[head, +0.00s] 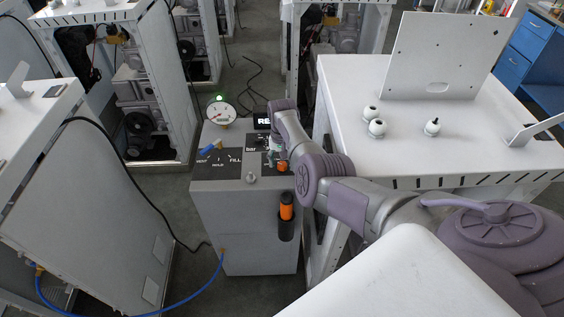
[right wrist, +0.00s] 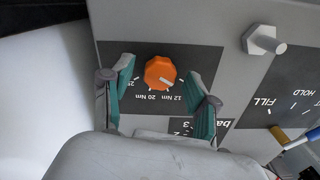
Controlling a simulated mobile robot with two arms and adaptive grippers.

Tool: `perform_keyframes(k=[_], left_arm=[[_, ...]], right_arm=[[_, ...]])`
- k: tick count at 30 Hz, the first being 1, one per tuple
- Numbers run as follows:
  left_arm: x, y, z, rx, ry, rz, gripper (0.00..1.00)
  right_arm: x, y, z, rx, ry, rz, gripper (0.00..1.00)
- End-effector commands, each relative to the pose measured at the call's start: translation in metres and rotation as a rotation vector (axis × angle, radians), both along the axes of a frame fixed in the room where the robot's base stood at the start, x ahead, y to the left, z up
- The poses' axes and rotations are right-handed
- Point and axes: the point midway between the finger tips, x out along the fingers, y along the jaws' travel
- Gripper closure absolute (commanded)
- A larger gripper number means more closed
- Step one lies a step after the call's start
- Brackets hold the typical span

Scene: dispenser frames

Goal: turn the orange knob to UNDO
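The orange knob (right wrist: 160,72) sits on a dark panel on top of the grey cabinet (head: 245,212). Its white pointer mark faces the lower right in the right wrist view, by the 12 Nm label. Labels for 20 Nm and 25 also show; I cannot see the word UNDO. My right gripper (right wrist: 163,84) is open, with one teal-padded finger on each side of the knob and gaps between pads and knob. In the head view the right gripper (head: 276,160) is over the panel and partly hides the knob (head: 282,167). My left gripper is not in view.
A round gauge (head: 221,112), a lit display (head: 263,121) and a blue-handled valve (head: 210,148) are on the cabinet. An orange-handled tool (head: 286,208) hangs on its front. A hex bolt (right wrist: 263,41) stands near the knob. A white table (head: 350,80) stands close on the right.

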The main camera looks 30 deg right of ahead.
Motion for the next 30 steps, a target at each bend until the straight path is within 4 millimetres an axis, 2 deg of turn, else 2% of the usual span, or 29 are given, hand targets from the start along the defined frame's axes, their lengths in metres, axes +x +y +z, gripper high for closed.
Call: perform_keyframes(k=[7, 11, 14, 24, 30], left_arm=[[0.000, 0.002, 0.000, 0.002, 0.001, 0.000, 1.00], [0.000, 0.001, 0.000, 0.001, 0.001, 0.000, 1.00], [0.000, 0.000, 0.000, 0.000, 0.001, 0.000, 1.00], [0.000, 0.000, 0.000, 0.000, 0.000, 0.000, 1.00], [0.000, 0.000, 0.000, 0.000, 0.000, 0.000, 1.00]], right_arm=[[0.000, 0.000, 0.001, 0.000, 0.000, -0.001, 0.41], [0.001, 0.000, 0.011, -0.001, -0.002, -0.001, 0.41], [0.001, 0.000, 0.025, -0.001, -0.004, 0.000, 0.41], [0.001, 0.000, 0.096, 0.000, -0.004, 0.000, 0.41], [0.000, 0.000, 0.116, 0.000, -0.001, 0.000, 0.41]])
